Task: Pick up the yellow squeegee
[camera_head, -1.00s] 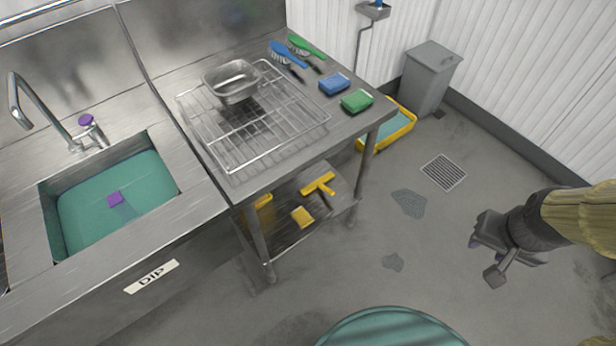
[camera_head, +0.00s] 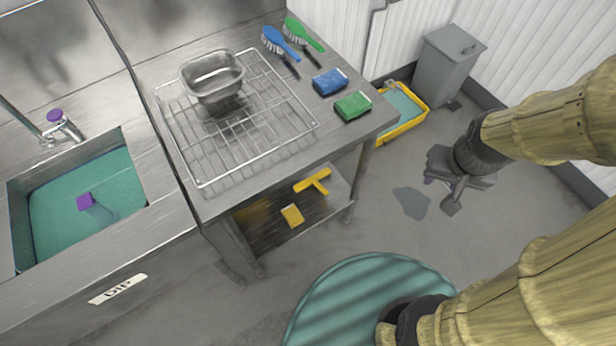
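The yellow squeegee (camera_head: 313,181) lies on the lower shelf (camera_head: 290,229) of the steel table, close to the shelf's right side. Its T-shaped head and handle are visible. A yellow block-like item (camera_head: 292,216) lies just in front of it. My gripper (camera_head: 440,193) is over the floor to the right of the table, well apart from the squeegee. Its dark fingers look spread, with nothing between them.
The tabletop (camera_head: 222,203) overhangs the shelf and carries a wire rack (camera_head: 240,150), a metal pan (camera_head: 213,75), brushes and sponges. A yellow tray (camera_head: 404,130) and a grey bin (camera_head: 447,65) stand behind. Floor between gripper and table is mostly clear.

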